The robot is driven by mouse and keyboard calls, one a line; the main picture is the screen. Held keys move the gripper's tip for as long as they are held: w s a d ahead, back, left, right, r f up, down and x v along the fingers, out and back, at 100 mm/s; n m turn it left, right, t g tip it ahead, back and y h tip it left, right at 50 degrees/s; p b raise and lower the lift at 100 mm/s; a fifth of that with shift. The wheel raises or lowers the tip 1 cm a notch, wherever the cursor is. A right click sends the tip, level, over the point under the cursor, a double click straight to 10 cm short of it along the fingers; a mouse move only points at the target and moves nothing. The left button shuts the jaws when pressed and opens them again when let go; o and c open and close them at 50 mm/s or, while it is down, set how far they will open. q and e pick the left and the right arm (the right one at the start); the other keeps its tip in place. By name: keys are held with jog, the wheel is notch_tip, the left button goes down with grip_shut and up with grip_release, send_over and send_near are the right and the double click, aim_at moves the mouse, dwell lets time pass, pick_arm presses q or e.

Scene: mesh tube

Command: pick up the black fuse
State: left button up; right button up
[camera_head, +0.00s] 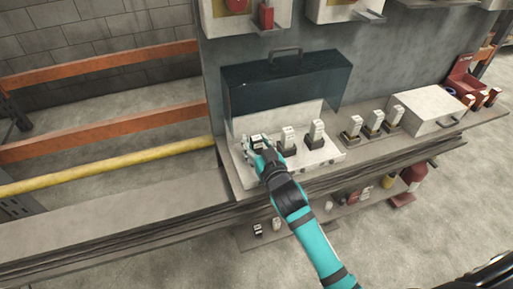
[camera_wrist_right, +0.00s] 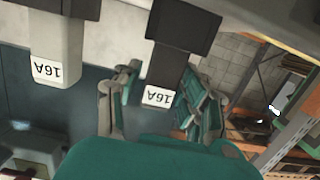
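The black fuse (camera_wrist_right: 167,66) has a dark body and a white label reading 16A. In the wrist view it is upside down and seated in a black holder (camera_wrist_right: 185,25). My right gripper (camera_wrist_right: 162,98) is open, with one finger on each side of the fuse. A gap shows between the left finger and the fuse; contact on the right cannot be told. In the head view my right gripper (camera_head: 259,150) is at the leftmost holder of the panel and partly hides that fuse. My left gripper is not in view.
Lighter fuses (camera_head: 288,138) and (camera_head: 317,131) stand in holders to the right on the white base (camera_head: 325,156). A raised dark transparent cover (camera_head: 285,80) stands behind. More fuses (camera_head: 374,121) and a closed white box (camera_head: 428,110) stand farther right on the shelf.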

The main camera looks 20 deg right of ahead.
grip_shut()
